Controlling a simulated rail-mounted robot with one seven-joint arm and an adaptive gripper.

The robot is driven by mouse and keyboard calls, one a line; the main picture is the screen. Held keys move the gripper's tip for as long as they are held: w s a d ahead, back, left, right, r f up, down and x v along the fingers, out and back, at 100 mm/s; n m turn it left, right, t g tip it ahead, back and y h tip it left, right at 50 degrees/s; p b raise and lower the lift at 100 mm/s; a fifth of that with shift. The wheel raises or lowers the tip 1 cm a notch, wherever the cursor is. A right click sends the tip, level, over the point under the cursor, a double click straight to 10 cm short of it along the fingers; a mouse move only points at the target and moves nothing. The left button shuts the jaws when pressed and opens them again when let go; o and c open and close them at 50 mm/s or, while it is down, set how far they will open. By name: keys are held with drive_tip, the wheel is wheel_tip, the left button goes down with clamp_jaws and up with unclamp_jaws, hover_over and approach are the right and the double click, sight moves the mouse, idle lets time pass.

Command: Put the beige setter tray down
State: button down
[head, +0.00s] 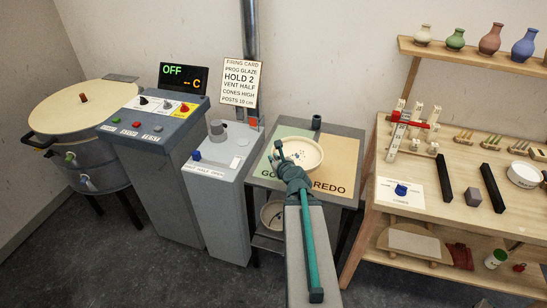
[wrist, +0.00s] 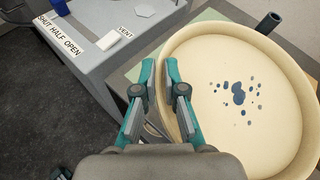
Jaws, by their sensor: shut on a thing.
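The beige setter tray (head: 303,150) is a round, shallow dish with a raised rim and dark blue spots on its floor. It also fills the right of the wrist view (wrist: 225,125). My gripper (head: 281,156) is shut on the tray's left rim, with one finger on each side of the wall in the wrist view (wrist: 161,75). The tray is over the table's board, across its green GO part (head: 283,135) and its tan REDO part (head: 342,155). I cannot tell whether its underside touches the board. My arm hides part of the board's lettering.
A grey cabinet (head: 222,180) with a blue knob stands close on the left. A dark upright tube (head: 316,122) stands behind the tray. Another bowl (head: 272,214) sits on the shelf below. A wooden workbench (head: 450,205) with cones and bars is on the right.

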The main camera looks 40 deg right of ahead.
drive_tip(key=shift+w+d+f+b, duration=0.15)
drive_tip(key=shift+w+f+b, duration=0.5)
drive_tip(key=shift+b, duration=1.9)
drive_tip(key=shift+w+d+b, duration=0.1)
drive_tip(key=shift+w+b, duration=0.1)
drive_tip(key=shift+b, duration=0.95)
drive_tip(key=shift+b, duration=0.5)
drive_tip(key=shift+w+d, duration=0.25)
drive_tip(key=shift+w, duration=0.15)
drive_tip(key=p, duration=0.1)
hover_over(264, 166)
drive_tip(key=s+a, duration=0.1)
drive_tip(key=s, duration=0.3)
wheel_tip(264, 166, down, 3)
drive_tip(key=w+f, duration=0.2)
drive_tip(key=f, duration=0.1)
drive_tip(key=shift+w+d+f, duration=0.35)
drive_tip(key=shift+w, duration=0.05)
drive_tip(key=shift+w+d+f, duration=0.1)
drive_tip(key=shift+w+f, duration=0.3)
drive_tip(key=shift+f, duration=0.2)
drive_tip(key=shift+w+d+f+b, duration=0.1)
drive_tip(key=shift+w+f+b, duration=0.05)
drive_tip(key=shift+f, duration=0.8)
drive_tip(key=shift+w+f+b, duration=0.1)
drive_tip(key=shift+f+b, duration=0.05)
drive_tip(key=shift+f, duration=0.75)
